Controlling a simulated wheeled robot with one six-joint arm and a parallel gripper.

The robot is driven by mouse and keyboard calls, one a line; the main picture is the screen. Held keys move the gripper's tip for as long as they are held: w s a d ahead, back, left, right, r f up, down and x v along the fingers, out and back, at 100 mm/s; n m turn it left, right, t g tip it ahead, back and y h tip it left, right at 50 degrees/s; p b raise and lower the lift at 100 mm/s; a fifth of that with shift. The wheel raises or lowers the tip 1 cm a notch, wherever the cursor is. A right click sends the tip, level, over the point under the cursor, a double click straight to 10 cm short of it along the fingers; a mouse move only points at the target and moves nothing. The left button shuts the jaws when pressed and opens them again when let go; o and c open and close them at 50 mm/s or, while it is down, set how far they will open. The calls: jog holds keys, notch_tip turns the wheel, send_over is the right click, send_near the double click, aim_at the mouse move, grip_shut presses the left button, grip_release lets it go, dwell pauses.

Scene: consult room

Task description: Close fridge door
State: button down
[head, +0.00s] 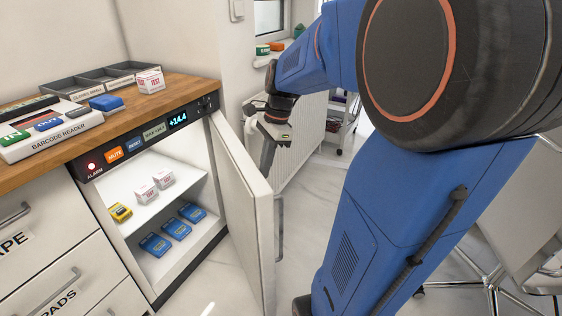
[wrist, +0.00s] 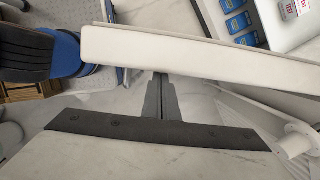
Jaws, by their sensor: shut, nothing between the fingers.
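The small white fridge (head: 212,205) under the wooden counter stands open. Its door (head: 243,200) is swung out toward the right, with a grey bar handle (head: 279,225) on its outer face. My gripper (head: 266,158) is shut and empty, pointing down at the outer side of the door near its top edge. In the wrist view the door (wrist: 180,47) is a white slab crossing the picture, and my gripper's fingers (wrist: 161,98) are just beside it. I cannot tell whether they touch it.
Blue boxes (head: 176,229), white boxes (head: 163,179) and a yellow item (head: 120,212) sit on the fridge shelves. A white radiator (head: 303,140) stands behind the door. The counter (head: 170,88) holds a tray and a barcode reader (head: 50,133). A chair (head: 490,275) is at right.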

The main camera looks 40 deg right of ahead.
jog(key=w+a+m, duration=0.1)
jog(key=w+a, duration=0.5)
jog(key=a, duration=0.4)
jog(key=w+a+m, duration=0.2)
jog(key=w+a, duration=0.5)
jog(key=a, duration=0.2)
jog(key=w+a+m+t, duration=0.1)
jog(key=w+a, duration=0.5)
jog(key=a, duration=0.4)
jog(key=shift+w+a+m+h, duration=0.3)
jog(key=shift+w+a, duration=0.05)
jog(key=shift+w, duration=0.05)
